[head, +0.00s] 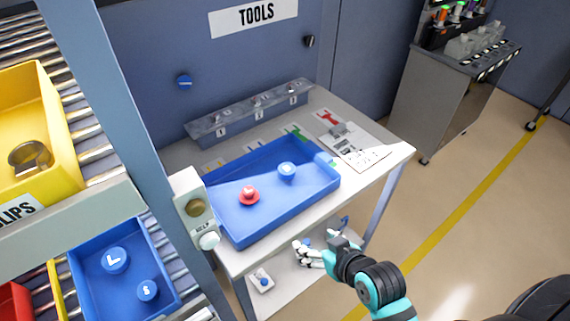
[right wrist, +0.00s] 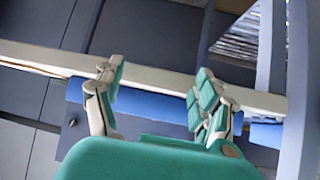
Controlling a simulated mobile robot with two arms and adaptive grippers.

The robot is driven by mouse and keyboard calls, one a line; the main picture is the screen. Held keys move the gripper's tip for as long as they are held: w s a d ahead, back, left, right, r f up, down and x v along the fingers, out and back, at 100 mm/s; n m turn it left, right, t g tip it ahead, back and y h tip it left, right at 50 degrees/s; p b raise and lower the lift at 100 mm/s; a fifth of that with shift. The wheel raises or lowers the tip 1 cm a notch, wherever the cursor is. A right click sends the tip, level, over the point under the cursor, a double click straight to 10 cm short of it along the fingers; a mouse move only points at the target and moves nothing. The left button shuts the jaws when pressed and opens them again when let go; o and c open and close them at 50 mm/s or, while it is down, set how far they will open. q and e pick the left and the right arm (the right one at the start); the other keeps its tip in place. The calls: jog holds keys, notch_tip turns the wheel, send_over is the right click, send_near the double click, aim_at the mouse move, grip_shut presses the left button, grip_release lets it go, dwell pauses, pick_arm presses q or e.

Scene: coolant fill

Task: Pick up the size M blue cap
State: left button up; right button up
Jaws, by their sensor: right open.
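A blue cap (head: 287,170) sits in the right part of a blue tray (head: 262,232) on the white table; I cannot read a size on it. A red cap (head: 249,195) lies left of it in the same tray. Two more blue caps, marked L (head: 115,260) and S (head: 147,291), lie in a blue bin at the lower left. My right gripper (head: 315,252) is open and empty in front of the table's front edge, apart from the caps. Its spread fingers also show in the right wrist view (right wrist: 158,92), before the table edge. My left gripper is out of view.
A grey rack (head: 225,122) stands at the table's back, with cards and coloured tools before it. A post-mounted box (head: 194,208) stands at the tray's left. A yellow bin (head: 50,120) sits on the roller shelf. The lower table shelf (head: 285,285) holds small parts.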

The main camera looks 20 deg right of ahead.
notch_tip(320, 180, up, 10)
jog(key=w+d+t, duration=0.2)
jog(key=w+t, duration=0.1)
jog(key=t, duration=0.1)
jog(key=p, duration=0.3)
send_near(287, 168)
jog(key=shift+x, duration=0.9)
jog(key=shift+w+a+f, duration=0.15)
jog(key=shift+w+f, duration=0.1)
jog(key=shift+w, duration=0.3)
jog(key=p+x, duration=0.1)
jog(key=x, duration=0.3)
jog(key=shift+w, duration=0.25)
jog(key=shift+w+f, duration=0.25)
jog(key=shift+w, duration=0.05)
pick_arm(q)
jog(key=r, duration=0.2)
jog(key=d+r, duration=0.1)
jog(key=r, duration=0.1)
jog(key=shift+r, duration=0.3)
pick_arm(e)
jog(key=shift+s, duration=0.1)
jog(key=c, duration=1)
jog(key=shift+r, duration=0.15)
jog(key=shift+c, duration=0.2)
